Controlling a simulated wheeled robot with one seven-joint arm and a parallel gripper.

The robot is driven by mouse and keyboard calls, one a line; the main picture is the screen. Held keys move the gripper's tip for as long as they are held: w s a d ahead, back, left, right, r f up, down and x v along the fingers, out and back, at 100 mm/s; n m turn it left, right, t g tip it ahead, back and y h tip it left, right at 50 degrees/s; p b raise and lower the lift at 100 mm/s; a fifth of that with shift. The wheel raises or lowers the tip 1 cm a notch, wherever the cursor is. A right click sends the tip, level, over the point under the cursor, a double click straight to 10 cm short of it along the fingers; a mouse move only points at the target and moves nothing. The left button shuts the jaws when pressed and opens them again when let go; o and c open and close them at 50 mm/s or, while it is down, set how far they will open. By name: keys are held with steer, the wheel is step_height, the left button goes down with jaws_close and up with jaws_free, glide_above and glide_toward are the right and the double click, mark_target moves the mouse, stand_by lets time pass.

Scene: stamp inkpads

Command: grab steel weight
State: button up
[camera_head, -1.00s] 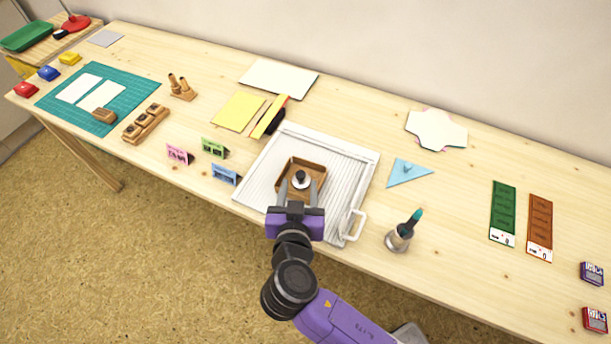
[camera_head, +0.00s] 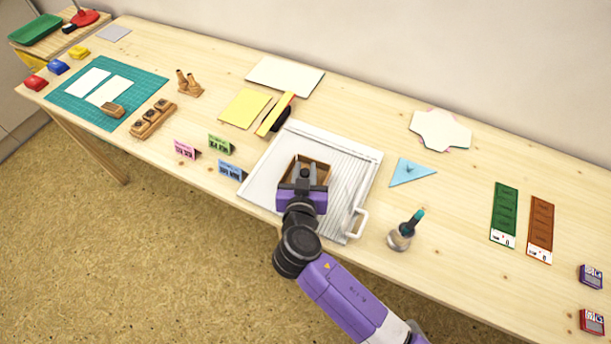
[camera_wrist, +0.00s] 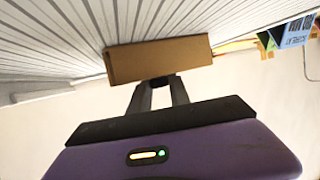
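The wooden tray (camera_head: 326,172) sits on the white ribbed board (camera_head: 355,165) in the head view; its side also shows in the wrist view (camera_wrist: 160,60). My gripper (camera_head: 305,170) reaches down over the tray with its fingers drawn close together. In the wrist view, my gripper (camera_wrist: 163,85) has its fingertips meeting at the dark knob of the steel weight (camera_wrist: 164,81), just at the tray's edge. The weight's steel body is hidden by the fingers and the tray. I cannot tell whether it touches the tray floor.
Small pink (camera_head: 185,149), green (camera_head: 219,143) and blue (camera_head: 231,170) cards stand to the left. Yellow sheets (camera_head: 244,108) lie behind. The table's front edge is close.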

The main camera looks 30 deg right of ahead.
jaws_close()
